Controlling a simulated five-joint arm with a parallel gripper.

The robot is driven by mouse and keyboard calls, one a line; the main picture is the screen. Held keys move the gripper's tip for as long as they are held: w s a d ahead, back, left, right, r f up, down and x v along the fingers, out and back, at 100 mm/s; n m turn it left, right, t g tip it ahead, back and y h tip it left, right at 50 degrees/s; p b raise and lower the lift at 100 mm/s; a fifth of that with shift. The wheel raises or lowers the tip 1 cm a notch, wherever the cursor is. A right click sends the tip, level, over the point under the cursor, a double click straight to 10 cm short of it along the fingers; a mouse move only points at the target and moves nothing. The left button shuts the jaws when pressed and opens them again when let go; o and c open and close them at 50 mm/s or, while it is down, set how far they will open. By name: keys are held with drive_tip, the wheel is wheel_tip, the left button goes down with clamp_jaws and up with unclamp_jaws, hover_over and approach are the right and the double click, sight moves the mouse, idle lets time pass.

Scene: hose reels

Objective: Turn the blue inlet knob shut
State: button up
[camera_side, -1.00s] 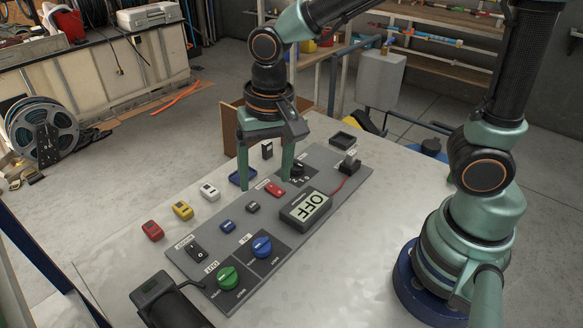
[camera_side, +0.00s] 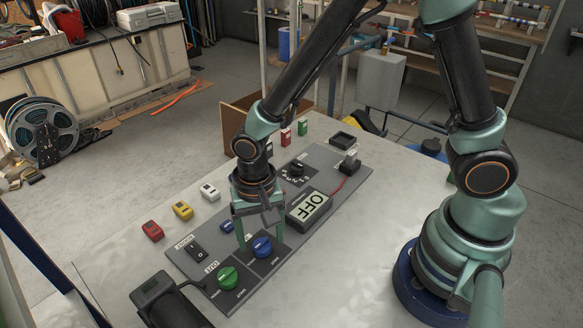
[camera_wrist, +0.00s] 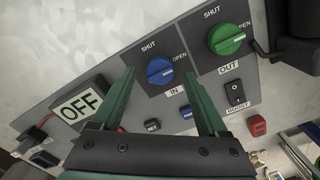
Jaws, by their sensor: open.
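The blue inlet knob (camera_side: 262,247) is a round dial on the grey panel (camera_side: 330,170). In the wrist view the blue knob (camera_wrist: 160,71) sits above the "IN" label, with "SHUT" and "OPEN" marked around it. Its pale pointer line slants toward the "OPEN" side. My gripper (camera_side: 260,243) is over the panel at the blue knob. In the wrist view my gripper's fingers (camera_wrist: 158,75) are spread, one to each side of the knob, with gaps between. Whether the fingertips are level with the knob I cannot tell.
The green outlet knob (camera_side: 228,278) is close beside the blue one. The "OFF" display box (camera_side: 308,207) stands on the other side. A black rocker switch (camera_side: 198,250) and small red (camera_side: 152,231), yellow (camera_side: 182,210) and white (camera_side: 209,191) blocks lie nearby.

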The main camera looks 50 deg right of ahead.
drive_tip(key=shift+f, duration=0.85)
clamp_jaws()
